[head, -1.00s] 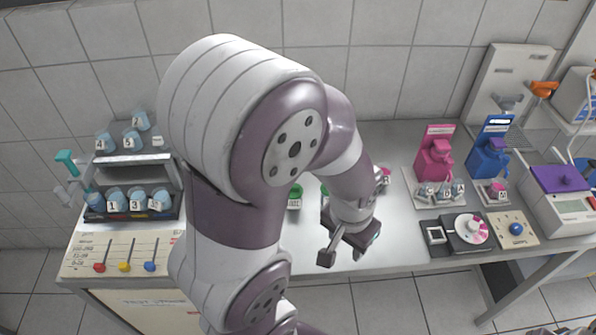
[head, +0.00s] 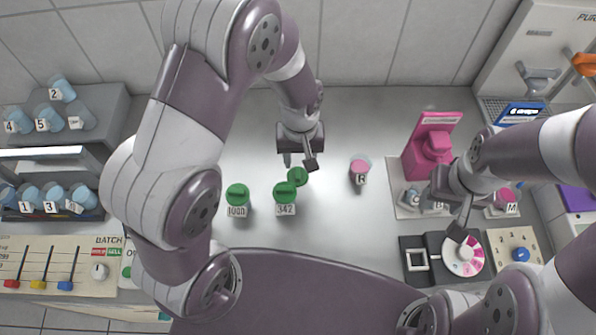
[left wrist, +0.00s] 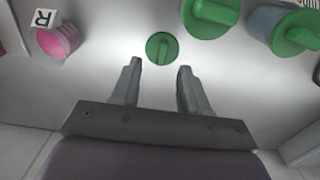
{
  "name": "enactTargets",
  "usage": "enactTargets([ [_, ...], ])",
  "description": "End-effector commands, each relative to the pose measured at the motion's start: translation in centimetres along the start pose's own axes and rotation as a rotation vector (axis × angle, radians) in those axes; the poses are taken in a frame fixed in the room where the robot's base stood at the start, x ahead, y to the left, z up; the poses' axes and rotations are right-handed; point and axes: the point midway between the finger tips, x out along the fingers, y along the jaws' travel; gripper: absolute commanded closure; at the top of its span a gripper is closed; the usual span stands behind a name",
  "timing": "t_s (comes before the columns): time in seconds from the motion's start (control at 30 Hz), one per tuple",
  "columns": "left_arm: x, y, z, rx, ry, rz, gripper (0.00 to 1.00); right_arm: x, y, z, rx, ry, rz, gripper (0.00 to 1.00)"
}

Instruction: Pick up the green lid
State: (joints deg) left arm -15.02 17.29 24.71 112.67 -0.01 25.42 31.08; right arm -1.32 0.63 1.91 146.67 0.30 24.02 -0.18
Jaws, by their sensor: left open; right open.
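A loose green lid (head: 297,176) lies on the grey bench, just behind two green-topped containers marked 100n (head: 237,196) and 342 (head: 285,193). My left gripper (head: 299,164) points down at the lid's far side. It is open and empty. In the left wrist view, the round lid (left wrist: 162,48) with its raised grip bar lies just beyond the open fingertips (left wrist: 160,68), roughly centred between them, with no contact visible. My right gripper (head: 458,212) is open at the right, over the area between the pink dispenser and the round dial.
The pink dispenser (head: 431,150) and dial device (head: 463,254) are further right. At the left are a rack of blue-capped containers (head: 60,200) and a slider panel (head: 60,262). The bench behind the lid is clear.

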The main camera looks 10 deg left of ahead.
Motion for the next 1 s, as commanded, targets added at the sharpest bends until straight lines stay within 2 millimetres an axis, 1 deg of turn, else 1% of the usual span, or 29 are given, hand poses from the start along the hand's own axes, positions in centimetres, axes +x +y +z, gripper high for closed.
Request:
enactTargets([
  [0.13, 1.6, -0.1, -0.1, 0.0, -0.002, -0.001, 0.55, -0.4, 0.0, 0.0, 0.0, 0.0, 0.0, 0.48],
  [0.27, 4.1, -0.4, -0.5, -0.001, -0.003, -0.002, 0.55, -1.1, 0.0, -0.1, 0.0, 0.0, 0.0, 0.48],
  [0.3, 4.9, -0.4, -0.5, 0.0, -0.003, -0.002, 0.55, -1.0, 0.0, -0.1, 0.0, 0.0, 0.0, 0.48],
  [0.37, 5.7, -0.4, -0.5, 0.0, -0.001, -0.001, 0.55, -1.0, 0.0, -0.1, 0.0, 0.0, 0.0, 0.48],
  [0.47, 6.2, -0.3, -0.5, 0.0, 0.001, 0.001, 0.55, -1.0, 0.0, -0.1, 0.0, 0.0, 0.0, 0.48],
  [0.6, 6.2, -0.3, -0.5, 0.0, 0.002, 0.001, 0.55, -0.9, 0.0, -0.1, 0.0, 0.0, 0.0, 0.48],
  [0.63, 6.2, -0.3, -0.5, 0.0, 0.002, 0.001, 0.59, -0.9, 0.0, -0.1, 0.0, 0.0, 0.0, 0.48],
  [0.67, 6.2, -0.3, -0.5, 0.001, 0.002, 0.001, 0.68, -0.9, 0.0, -0.1, 0.0, 0.0, 0.0, 0.48],
  [0.7, 6.2, -0.3, -0.5, 0.001, 0.002, 0.001, 0.81, -0.9, 0.0, -0.1, 0.0, 0.0, 0.0, 0.48],
  [0.77, 6.1, -0.3, -0.5, 0.001, 0.002, 0.001, 1.0, -0.9, 0.0, -0.1, 0.0, 0.0, 0.0, 0.48],
  [1.0, 6.1, -0.3, -0.5, 0.0, 0.001, 0.001, 1.0, -1.0, 0.0, -0.1, 0.0, 0.0, 0.0, 0.48],
])
